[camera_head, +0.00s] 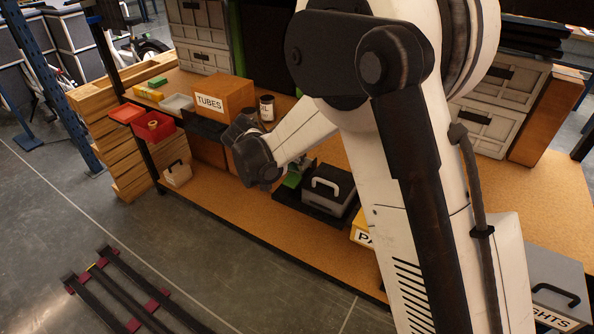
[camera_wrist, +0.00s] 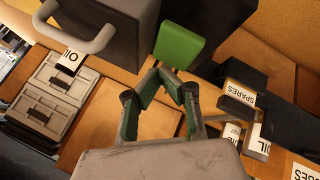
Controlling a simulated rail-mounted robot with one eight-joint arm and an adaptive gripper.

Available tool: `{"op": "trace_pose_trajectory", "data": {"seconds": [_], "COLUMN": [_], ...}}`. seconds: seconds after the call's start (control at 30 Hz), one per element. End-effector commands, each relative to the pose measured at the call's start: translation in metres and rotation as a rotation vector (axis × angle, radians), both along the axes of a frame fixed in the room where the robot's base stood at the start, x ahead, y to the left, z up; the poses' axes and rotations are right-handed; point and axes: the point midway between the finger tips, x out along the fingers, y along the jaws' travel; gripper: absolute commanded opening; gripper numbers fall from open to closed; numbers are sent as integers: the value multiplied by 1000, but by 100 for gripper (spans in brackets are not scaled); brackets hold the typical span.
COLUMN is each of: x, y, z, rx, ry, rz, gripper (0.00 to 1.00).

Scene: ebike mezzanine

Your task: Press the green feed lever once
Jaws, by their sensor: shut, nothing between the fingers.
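The green feed lever (camera_wrist: 178,46) is a flat green paddle beside a dark box in the wrist view. In the head view it shows as a small green patch (camera_head: 292,180) left of the grey-and-black machine (camera_head: 332,188). My gripper (camera_wrist: 167,74) is shut and empty, its green-padded fingers meeting just below the paddle's near edge in the wrist view. I cannot tell whether the fingertips touch the lever. In the head view my gripper (camera_head: 302,164) is small and partly hidden by my arm, close to the lever.
A grey handle (camera_wrist: 80,30) sticks out from the dark box in the wrist view. A box labelled TUBES (camera_head: 222,97), red bins (camera_head: 153,126) and labelled SPARES (camera_wrist: 240,95) and OIL items stand nearby. The shelf front (camera_head: 230,208) is mostly clear.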

Motion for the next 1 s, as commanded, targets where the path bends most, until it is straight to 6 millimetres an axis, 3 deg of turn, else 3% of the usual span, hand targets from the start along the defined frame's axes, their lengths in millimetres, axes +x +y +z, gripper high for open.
{"op": "trace_pose_trajectory", "data": {"seconds": [1.0], "x": [-1], "y": [1], "z": [-11], "rx": [0], "ry": [0], "rz": [0], "gripper": [0]}}
